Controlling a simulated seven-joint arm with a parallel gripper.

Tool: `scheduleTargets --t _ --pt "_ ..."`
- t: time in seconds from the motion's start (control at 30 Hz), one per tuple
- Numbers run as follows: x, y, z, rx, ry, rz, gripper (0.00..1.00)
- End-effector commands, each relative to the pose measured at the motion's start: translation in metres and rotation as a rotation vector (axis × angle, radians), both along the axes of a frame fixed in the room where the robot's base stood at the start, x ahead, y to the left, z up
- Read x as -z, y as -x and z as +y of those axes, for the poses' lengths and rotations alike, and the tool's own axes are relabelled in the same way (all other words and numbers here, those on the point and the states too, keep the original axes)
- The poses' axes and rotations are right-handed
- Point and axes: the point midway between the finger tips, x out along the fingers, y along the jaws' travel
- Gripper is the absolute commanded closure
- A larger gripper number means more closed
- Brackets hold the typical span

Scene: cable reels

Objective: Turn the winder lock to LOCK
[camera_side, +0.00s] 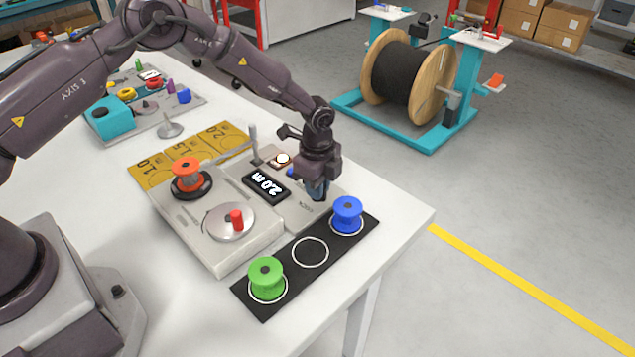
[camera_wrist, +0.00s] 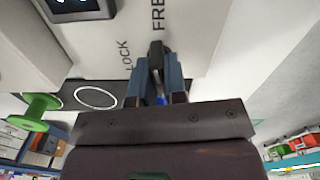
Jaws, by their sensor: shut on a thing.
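The winder lock (camera_wrist: 156,49) is a small dark lever on the grey winder panel (camera_wrist: 185,60). In the wrist view it stands between my fingertips, with its upper end near the printed FREE label (camera_wrist: 158,14). The LOCK label (camera_wrist: 127,56) is to its left. My gripper (camera_wrist: 157,66) is shut on the lever. In the side view my gripper (camera_side: 318,192) points down at the panel's right end and hides the lever. The winder (camera_side: 215,215) carries an orange reel (camera_side: 186,168), a crank disc with a red knob (camera_side: 236,219), and a display (camera_side: 265,187) reading 2.0 m.
A blue reel (camera_side: 348,212) stands close to my gripper on a black strip (camera_side: 283,254). A green reel (camera_side: 266,273) stands at its other end, with an empty ring between.

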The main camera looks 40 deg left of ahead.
Motion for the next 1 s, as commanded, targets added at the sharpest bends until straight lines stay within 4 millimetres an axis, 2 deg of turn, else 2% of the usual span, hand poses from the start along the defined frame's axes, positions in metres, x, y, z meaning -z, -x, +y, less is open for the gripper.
scheduleTargets --t 0.4,0.53,0.83,1.0 --pt "-0.0009 0.0001 -0.0003 -0.774 -0.001 0.0 1.0" --pt "-0.0009 0.0002 -0.0005 -0.879 -0.001 0.001 1.0" --pt "-0.001 0.0003 -0.0004 -0.907 -0.002 0.001 1.0" --pt "-0.0011 0.0005 -0.0007 -1.155 -0.003 0.001 1.0"
